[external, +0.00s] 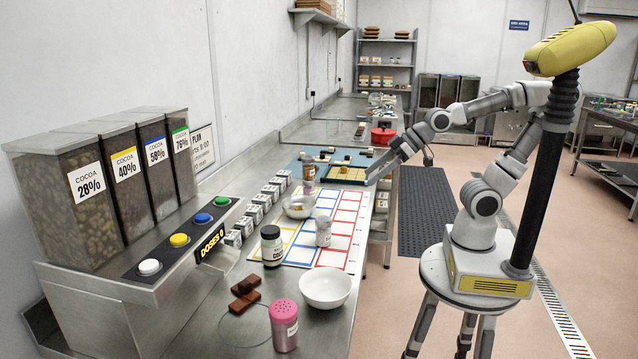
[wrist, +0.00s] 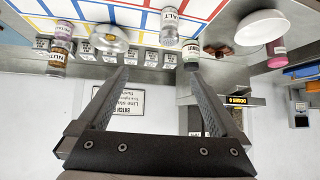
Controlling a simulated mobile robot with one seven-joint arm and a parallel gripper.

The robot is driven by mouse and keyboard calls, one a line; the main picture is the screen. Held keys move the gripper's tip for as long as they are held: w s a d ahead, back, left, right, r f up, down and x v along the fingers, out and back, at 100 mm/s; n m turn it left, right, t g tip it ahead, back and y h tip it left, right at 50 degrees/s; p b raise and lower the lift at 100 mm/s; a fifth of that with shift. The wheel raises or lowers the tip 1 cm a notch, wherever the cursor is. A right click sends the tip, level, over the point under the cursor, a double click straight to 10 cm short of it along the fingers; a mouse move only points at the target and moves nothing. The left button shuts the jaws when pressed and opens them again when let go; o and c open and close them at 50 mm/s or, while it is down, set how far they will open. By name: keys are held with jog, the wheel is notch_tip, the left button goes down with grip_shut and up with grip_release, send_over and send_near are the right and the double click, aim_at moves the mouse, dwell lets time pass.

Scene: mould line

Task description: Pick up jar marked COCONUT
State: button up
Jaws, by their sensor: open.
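A jar with a dark lid and pale label (external: 272,247) stands upright on the steel bench, at the near left corner of the coloured grid mat. It shows inverted in the wrist view (wrist: 191,52). Its label is too small to read surely, so I cannot confirm COCONUT. A SALT jar (wrist: 170,22) stands beside it, also in the external view (external: 323,233). A NUTS jar (wrist: 58,56) is farther off. My gripper (external: 370,178) is over the bench's right edge, well beyond the dark-lidded jar. Its fingers (wrist: 158,75) are open and empty.
A white bowl (external: 325,288), a pink-lidded shaker (external: 284,325) and brown blocks (external: 245,300) lie near the dark-lidded jar. Cocoa dispensers (external: 95,195) stand at left.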

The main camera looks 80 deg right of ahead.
jog(key=w+a+f+n+t+y+b, duration=0.1)
jog(key=w+a+f+t+y+b, duration=0.15)
jog(key=w+a+f+b, duration=0.5)
jog(key=t+b, duration=0.3)
jog(key=t, duration=0.2)
send_near(271, 229)
jog(key=shift+n+y, duration=0.3)
jog(key=shift+y, duration=0.15)
jog(key=x, duration=0.8)
jog(key=shift+w+d+f+b, duration=0.15)
jog(key=shift+w+f+b, duration=0.15)
jog(key=shift+w+f, duration=0.1)
jog(key=shift+w+a, duration=0.25)
jog(key=shift+w, duration=0.4)
jog(key=shift+r, duration=0.1)
grip_shut()
